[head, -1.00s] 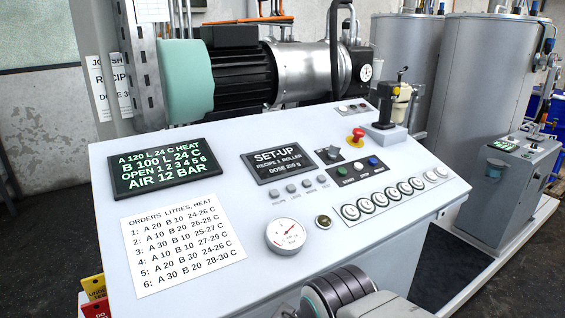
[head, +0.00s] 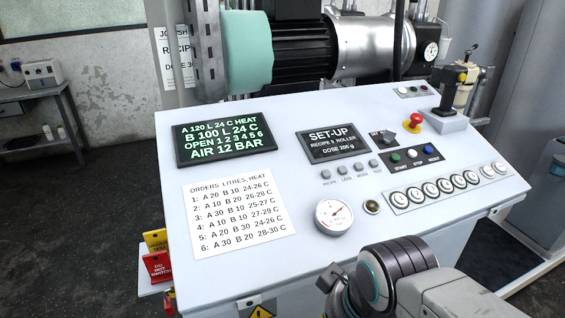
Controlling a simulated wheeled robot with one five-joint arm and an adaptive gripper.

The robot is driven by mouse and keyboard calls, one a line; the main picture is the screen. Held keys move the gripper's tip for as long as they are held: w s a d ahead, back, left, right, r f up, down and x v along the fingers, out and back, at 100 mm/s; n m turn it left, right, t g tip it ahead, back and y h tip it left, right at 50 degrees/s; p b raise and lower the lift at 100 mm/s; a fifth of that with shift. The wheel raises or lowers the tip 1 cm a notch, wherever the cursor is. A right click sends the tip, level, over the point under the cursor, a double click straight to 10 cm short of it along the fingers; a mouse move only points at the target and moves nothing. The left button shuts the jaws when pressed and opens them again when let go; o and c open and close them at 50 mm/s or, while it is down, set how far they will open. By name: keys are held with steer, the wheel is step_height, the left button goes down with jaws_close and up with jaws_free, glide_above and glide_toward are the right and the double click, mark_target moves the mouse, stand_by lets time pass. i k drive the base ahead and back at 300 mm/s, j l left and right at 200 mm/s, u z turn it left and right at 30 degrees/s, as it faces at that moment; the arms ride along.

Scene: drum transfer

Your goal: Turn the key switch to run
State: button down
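The key switch (head: 388,136) appears to be the small dark switch on a plate labelled "SET", on the sloped control panel (head: 300,165), left of the red stop button. Its exact pointer position is too small to read. My arm enters at the lower right. Dark parts at its end, seemingly my gripper (head: 336,284), show at the panel's lower edge, well apart from the switch. The fingers cannot be made out.
A red mushroom button (head: 413,122) and a joystick (head: 450,95) stand right of the switch. Green, blue and white buttons (head: 412,154) lie just below it. A round gauge (head: 333,215) and a row of round dials (head: 437,189) sit nearer. Tags (head: 157,266) hang at the left.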

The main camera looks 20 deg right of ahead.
mark_target(388, 135)
steer(key=j+z, duration=0.25)
steer(key=j, duration=0.15)
steer(key=k+j+z, duration=0.25)
steer(key=j, duration=0.15)
steer(key=j+z, duration=0.3)
steer(key=k+j+z, duration=0.25)
steer(key=j, duration=0.15)
steer(key=k+j+z, duration=0.25)
steer(key=i+j, duration=0.05)
